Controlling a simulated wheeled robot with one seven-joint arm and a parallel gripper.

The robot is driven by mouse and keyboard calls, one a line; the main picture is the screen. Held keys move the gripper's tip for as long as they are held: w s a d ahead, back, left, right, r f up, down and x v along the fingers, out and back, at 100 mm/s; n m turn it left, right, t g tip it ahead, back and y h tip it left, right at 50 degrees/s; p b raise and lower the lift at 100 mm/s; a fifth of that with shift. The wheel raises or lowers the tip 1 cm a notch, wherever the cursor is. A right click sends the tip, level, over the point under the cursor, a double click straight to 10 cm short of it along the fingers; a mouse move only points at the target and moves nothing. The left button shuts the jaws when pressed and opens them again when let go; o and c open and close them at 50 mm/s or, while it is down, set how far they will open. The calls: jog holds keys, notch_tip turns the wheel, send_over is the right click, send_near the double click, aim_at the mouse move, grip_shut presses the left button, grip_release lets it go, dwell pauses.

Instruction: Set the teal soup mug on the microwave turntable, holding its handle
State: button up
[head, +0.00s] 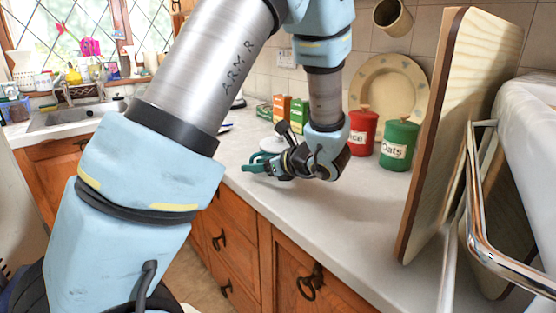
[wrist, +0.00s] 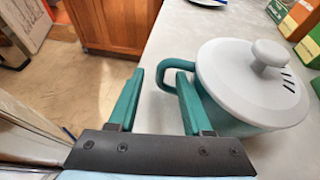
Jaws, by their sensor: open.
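The teal soup mug (wrist: 245,115) stands on the pale worktop in the wrist view, with a light grey knobbed lid (wrist: 255,80) on it. Its teal loop handle (wrist: 163,68) points left, towards my gripper. My gripper (wrist: 160,74) is open. The handle's outer side appears between the two teal fingers, with the right fingertip overlapping the loop's opening; I cannot tell the depth. In the head view my gripper (head: 256,164) is low over the worktop, and the mug's lid (head: 272,146) shows partly behind it. I cannot make out the microwave or its turntable.
Red (head: 362,132) and green (head: 398,145) canisters stand right of my wrist, before a large plate (head: 388,84). Small cartons (head: 290,110) stand behind the mug. A tall wooden board (head: 445,130) and a chrome rail (head: 480,200) are at right. Worktop before the canisters is clear.

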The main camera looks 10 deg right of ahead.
grip_shut()
dwell(0.3)
dwell(1.1)
